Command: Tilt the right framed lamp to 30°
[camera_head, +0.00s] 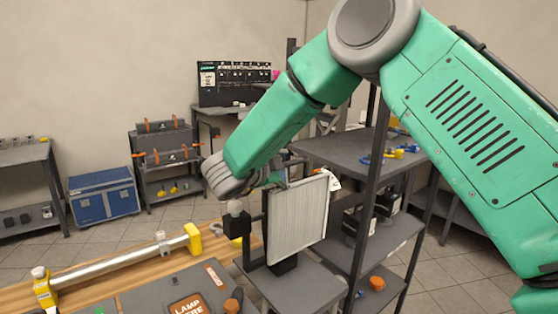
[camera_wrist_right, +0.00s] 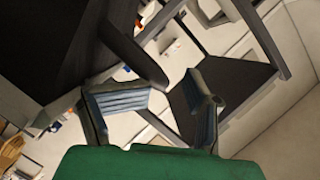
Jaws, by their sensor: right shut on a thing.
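The framed lamp (camera_head: 300,218) is a pale ribbed panel in a dark frame, standing upright on a black stand at the right end of the workbench. A black block with a pale knob (camera_head: 235,208) sits at its left side. My right gripper (camera_head: 284,180) is at the upper left of the lamp, partly hidden by my arm. It is shut on the lamp's frame. In the right wrist view, the ribbed finger pads (camera_wrist_right: 170,98) show with a dark frame bar (camera_wrist_right: 135,50) reaching between them. The exact contact is hard to see. My left gripper is out of view.
A dark shelf rack (camera_head: 345,150) stands close behind and right of the lamp. On the wooden bench (camera_head: 100,272) lie a metal bar with yellow ends (camera_head: 120,268) and a grey board with an orange label (camera_head: 190,305). A blue cabinet (camera_head: 102,197) stands far left.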

